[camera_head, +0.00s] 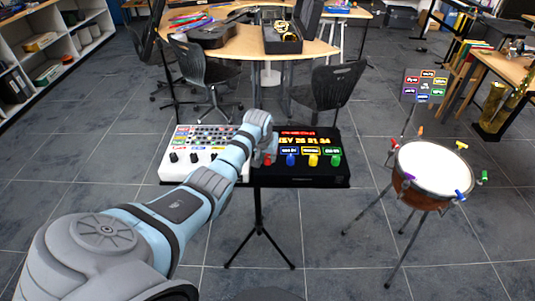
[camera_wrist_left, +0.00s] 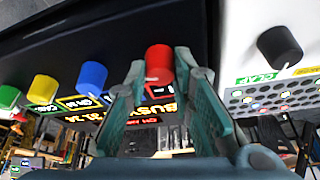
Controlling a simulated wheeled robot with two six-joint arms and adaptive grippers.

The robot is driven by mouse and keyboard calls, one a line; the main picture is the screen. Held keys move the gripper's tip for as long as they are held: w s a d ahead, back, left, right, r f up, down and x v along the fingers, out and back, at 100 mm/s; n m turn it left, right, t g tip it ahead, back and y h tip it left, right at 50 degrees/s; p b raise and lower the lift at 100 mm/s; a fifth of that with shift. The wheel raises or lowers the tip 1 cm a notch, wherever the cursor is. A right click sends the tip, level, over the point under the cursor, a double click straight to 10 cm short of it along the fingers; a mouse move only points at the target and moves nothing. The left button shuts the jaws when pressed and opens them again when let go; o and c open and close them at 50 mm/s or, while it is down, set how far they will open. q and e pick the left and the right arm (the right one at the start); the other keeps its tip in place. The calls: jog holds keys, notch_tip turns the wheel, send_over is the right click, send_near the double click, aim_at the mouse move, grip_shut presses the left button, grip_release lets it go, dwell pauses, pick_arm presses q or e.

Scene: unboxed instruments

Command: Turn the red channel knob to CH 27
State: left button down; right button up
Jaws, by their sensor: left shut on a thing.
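The red channel knob (camera_wrist_left: 159,58) stands on the front of a black unit (camera_head: 318,150). In the head view the red knob (camera_head: 267,159) is mostly hidden by my left gripper (camera_head: 266,150). In the left wrist view my left gripper (camera_wrist_left: 159,82) has one finger on each side of the red knob and is shut on it. Blue (camera_head: 291,159), yellow (camera_head: 313,160) and green (camera_head: 335,160) knobs stand to its right. The unit's lit display (camera_head: 305,142) is partly covered by my arm; its channel digits are too small to read surely. My right gripper is not in view.
A white panel (camera_head: 184,168) with black knobs sits left of the black unit on the same stand (camera_head: 258,215). A drum (camera_head: 432,170) on legs stands to the right. Chairs (camera_head: 205,72) and a wooden table (camera_head: 235,42) are behind.

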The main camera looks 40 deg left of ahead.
pick_arm(q)
jog(key=shift+a+r+m+h+p, duration=0.1)
jog(key=shift+m+h+p, duration=0.25)
jog(key=shift+m, duration=0.45)
jog(key=shift+m+h, duration=0.35)
jog(key=shift+m, duration=0.55)
jog(key=shift+a+f+m+h+b, duration=0.15)
jog(key=shift+m+h+b, duration=0.4)
jog(key=shift+m, duration=0.55)
jog(key=shift+m+h+b, duration=0.25)
jog(key=shift+m+b, duration=0.55)
jog(key=shift+m, duration=0.2)
jog(key=c, duration=1.4)
grip_release()
